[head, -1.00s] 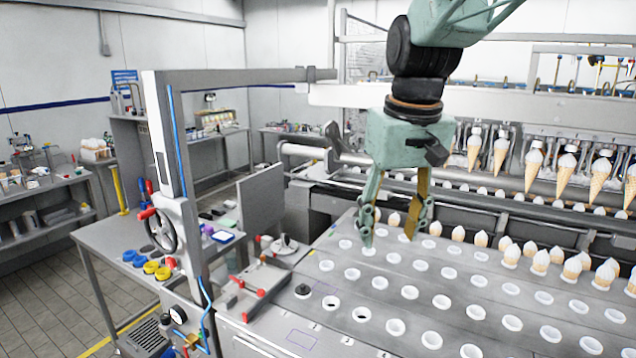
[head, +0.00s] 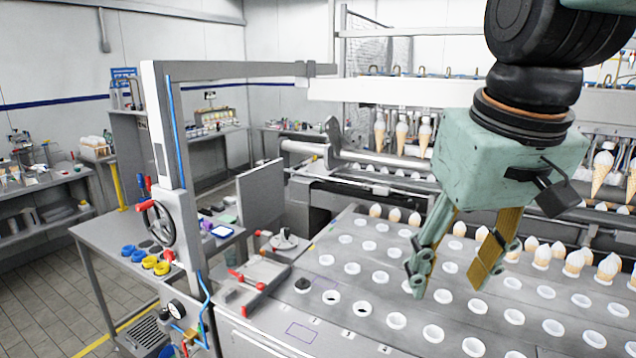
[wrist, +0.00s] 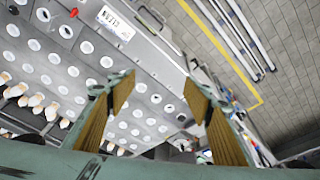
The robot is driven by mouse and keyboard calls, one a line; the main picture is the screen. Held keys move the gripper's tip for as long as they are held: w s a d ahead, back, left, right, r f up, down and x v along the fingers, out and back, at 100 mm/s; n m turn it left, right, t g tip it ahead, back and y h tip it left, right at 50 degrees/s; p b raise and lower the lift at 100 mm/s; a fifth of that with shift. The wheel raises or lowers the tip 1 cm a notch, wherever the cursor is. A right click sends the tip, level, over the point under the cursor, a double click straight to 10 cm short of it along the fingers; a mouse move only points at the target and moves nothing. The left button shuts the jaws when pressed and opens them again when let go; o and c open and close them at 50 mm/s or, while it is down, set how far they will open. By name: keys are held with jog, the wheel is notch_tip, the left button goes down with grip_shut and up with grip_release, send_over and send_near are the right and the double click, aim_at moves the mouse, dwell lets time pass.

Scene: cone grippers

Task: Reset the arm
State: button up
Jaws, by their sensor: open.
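My gripper (head: 449,281) is open and empty in the head view, in the right half of the picture. Its two fingers point down above the grey plate (head: 330,263) with rows of white ring holes. In the wrist view my gripper (wrist: 168,98) shows its two tan-padded fingers spread apart, with the perforated plate (wrist: 97,52) beyond them. Nothing is between the fingers.
Ice cream cones (head: 607,267) stand in holes at the right and back of the plate. More cones (head: 401,134) hang in a rack behind. A grey post with a handwheel (head: 158,222) and a side table (head: 92,236) stand at left.

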jog(key=s+d+f+b, duration=0.1)
jog(key=s+f, duration=0.2)
jog(key=s, duration=0.4)
jog(key=s+d+f+m+b, duration=0.1)
jog(key=s+f, duration=0.1)
jog(key=s, duration=0.5)
jog(key=shift+s+f+t, duration=0.25)
jog(key=shift+f+t, duration=0.15)
jog(key=shift+d, duration=0.1)
dwell(0.4)
